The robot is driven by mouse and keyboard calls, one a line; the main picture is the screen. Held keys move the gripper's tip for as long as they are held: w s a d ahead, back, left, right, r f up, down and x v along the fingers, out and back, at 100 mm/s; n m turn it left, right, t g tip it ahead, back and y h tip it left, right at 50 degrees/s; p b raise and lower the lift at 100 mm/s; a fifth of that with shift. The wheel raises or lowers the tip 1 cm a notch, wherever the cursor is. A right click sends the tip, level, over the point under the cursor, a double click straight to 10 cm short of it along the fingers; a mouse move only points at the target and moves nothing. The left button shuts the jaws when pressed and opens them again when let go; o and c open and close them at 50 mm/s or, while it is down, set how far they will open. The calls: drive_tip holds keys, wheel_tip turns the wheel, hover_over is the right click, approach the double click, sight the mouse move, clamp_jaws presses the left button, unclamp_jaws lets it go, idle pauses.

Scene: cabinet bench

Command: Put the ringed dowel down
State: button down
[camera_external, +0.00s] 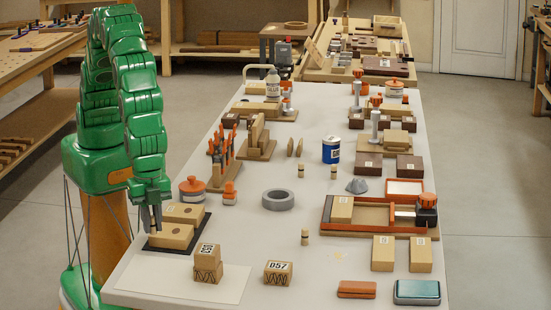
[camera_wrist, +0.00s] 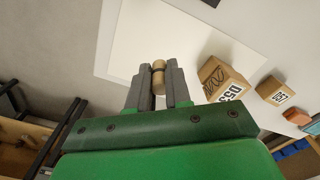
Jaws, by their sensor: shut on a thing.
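My gripper (camera_external: 152,217) is shut on a small wooden ringed dowel (camera_wrist: 158,77), which shows between the two grey fingers in the wrist view. The dowel has a rounded top and a dark ring. In the external view I cannot make out the held dowel. There the fingers are low at the table's left edge, beside a dark tray (camera_external: 152,246) with wooden blocks. A white sheet (camera_external: 170,284) lies on the near left of the table; it shows beyond the fingers in the wrist view (camera_wrist: 135,45). I cannot tell if the dowel touches anything.
Other ringed dowels (camera_external: 305,237) stand mid-table. A grey tape ring (camera_external: 278,200) and an orange-lidded jar (camera_external: 192,190) are farther back. The sheet's front part is bare.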

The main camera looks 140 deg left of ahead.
approach(164, 281)
drive_tip(key=shift+s+a+f, duration=0.2)
drive_tip(key=shift+s+f, duration=0.5)
drive_tip(key=shift+s, duration=0.1)
drive_tip(key=shift+w+d+f, duration=0.1)
drive_tip(key=shift+w+f, duration=0.3)
drive_tip(key=shift+w, duration=0.1)
drive_tip(key=shift+w+f, duration=0.35)
drive_tip(key=shift+f, duration=1.6)
drive_tip(key=shift+f, duration=0.1)
drive_tip(key=c, duration=1.1)
unclamp_jaws()
drive_tip(key=shift+o, duration=0.2)
